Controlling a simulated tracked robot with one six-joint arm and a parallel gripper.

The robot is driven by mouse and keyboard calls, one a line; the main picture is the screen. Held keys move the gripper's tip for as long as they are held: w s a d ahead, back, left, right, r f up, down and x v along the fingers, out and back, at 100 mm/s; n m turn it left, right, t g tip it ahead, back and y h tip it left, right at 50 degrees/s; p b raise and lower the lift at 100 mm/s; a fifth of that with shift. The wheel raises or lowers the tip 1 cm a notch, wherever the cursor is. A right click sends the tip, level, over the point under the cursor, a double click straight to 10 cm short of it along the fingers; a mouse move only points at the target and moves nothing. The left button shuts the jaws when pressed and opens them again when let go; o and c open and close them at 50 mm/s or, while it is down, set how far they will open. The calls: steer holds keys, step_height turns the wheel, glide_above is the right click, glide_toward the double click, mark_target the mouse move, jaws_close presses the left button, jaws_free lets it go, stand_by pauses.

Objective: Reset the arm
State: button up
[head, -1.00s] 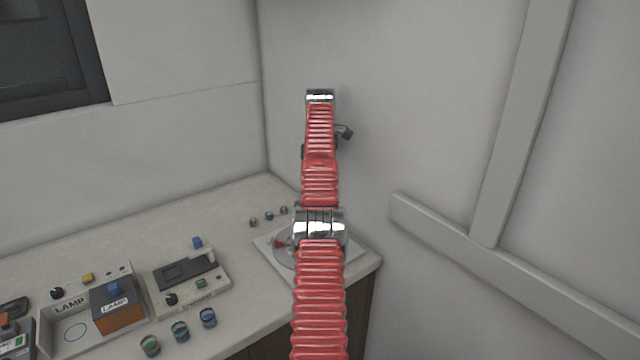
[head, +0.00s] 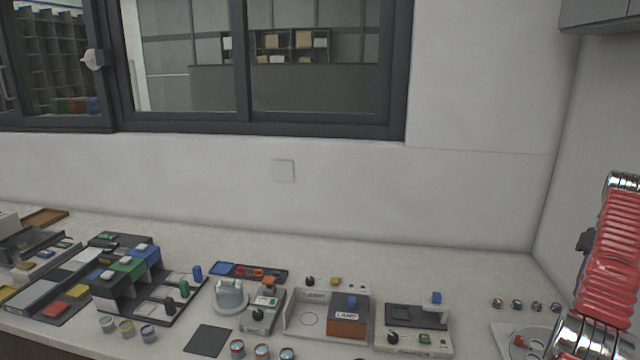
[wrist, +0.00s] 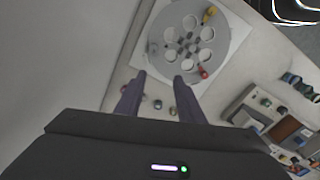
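My gripper (wrist: 160,82) shows in the wrist view with its two dark fingers apart and nothing between them. It hangs above the counter. A round grey disc with several holes (wrist: 188,72) on a pale square plate lies beyond the fingertips. In the head view only part of my red ribbed arm shows at the right edge; the gripper itself is not visible there. The disc's plate (head: 497,332) is partly hidden behind the arm.
The counter (head: 470,262) holds several devices, among them a lamp unit with an orange block (head: 347,326) and a unit with a blue knob (head: 412,325). Small cups (head: 262,351) stand near the front. A side wall (head: 585,130) rises close to my arm.

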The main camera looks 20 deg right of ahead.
steer(key=w+a+r+t+h, duration=0.1)
steer(key=w+a+r, duration=0.45)
steer(key=a, duration=0.25)
steer(key=w+a+r, duration=0.5)
steer(key=w+a, duration=0.1)
steer(key=a, duration=0.2)
steer(key=w+a+r+t, duration=0.1)
steer(key=a+r, duration=0.1)
steer(key=a, duration=0.8)
steer(key=w+a+r, duration=0.1)
steer(key=a+r, duration=0.2)
steer(key=a, duration=0.7)
steer(key=s+a+f+t, duration=0.1)
steer(key=s+a, duration=0.2)
steer(key=a, duration=0.3)
steer(key=s+a+f+n, duration=0.1)
steer(key=s+a, duration=0.2)
steer(key=a, duration=0.4)
steer(key=s+a+f+t, duration=0.1)
steer(key=s+a, duration=0.2)
steer(key=a, duration=0.3)
steer(key=s+a+f+t+y, duration=0.1)
steer(key=s+a+f, duration=0.9)
steer(key=s+a, duration=0.1)
steer(key=shift+s+f+n+t, duration=0.3)
steer(key=shift+s+f, duration=0.1)
steer(key=shift+s, duration=0.35)
steer(key=shift+d, duration=0.1)
steer(key=shift+c, duration=0.5)
